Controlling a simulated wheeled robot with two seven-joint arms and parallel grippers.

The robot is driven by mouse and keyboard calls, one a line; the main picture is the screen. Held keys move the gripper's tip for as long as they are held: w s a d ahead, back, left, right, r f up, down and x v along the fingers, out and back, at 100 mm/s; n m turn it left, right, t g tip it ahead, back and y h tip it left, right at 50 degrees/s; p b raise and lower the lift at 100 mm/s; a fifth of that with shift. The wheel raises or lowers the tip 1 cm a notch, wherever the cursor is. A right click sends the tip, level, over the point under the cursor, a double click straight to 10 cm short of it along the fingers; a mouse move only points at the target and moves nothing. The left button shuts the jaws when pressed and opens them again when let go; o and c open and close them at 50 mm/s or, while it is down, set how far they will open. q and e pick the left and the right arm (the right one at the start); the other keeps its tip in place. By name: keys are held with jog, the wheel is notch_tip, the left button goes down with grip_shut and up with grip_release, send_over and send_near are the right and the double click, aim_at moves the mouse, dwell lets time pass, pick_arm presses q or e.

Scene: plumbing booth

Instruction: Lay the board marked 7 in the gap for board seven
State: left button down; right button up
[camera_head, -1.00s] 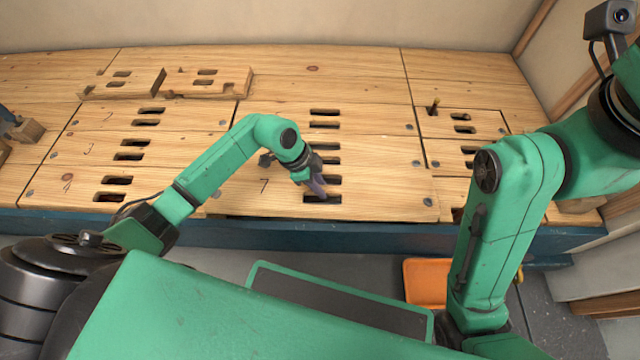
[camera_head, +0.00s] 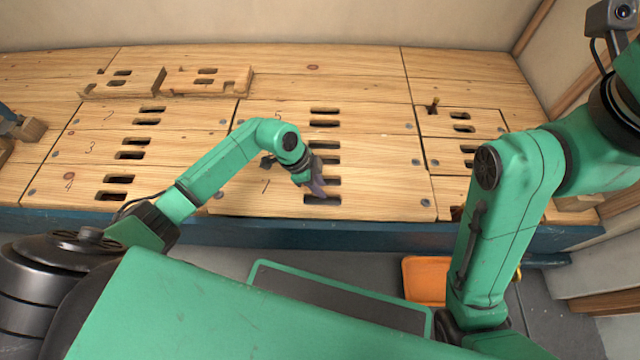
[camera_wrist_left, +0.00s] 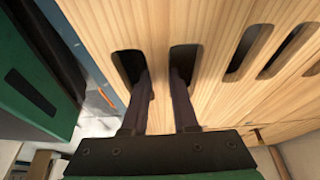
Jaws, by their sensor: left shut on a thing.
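The board marked 7 (camera_head: 385,204) is in the front row of the middle section, its number left of my gripper. It looks roughly level with the boards behind it, its front edge along the bench's front. My left gripper (camera_head: 316,191) is shut on it. In the left wrist view the two fingers (camera_wrist_left: 160,88) reach into two neighbouring slots of the board (camera_wrist_left: 158,25) and clasp the wood strip between them. The gap for board seven is covered by this board, so its bottom is hidden. My right arm shows at the right, but its gripper is out of sight.
Boards marked 2, 3 and 4 (camera_head: 85,182) lie to the left, board 5 (camera_head: 375,118) behind. Two loose notched boards (camera_head: 205,82) rest on the back left. An orange bin (camera_head: 424,280) is on the floor.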

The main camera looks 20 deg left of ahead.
pick_arm(q)
jog(key=shift+f, duration=0.95)
jog(key=shift+p, duration=0.3)
jog(key=shift+f, duration=0.3)
jog(key=shift+s+a+f, duration=0.1)
jog(key=shift+f, duration=0.2)
dwell(0.5)
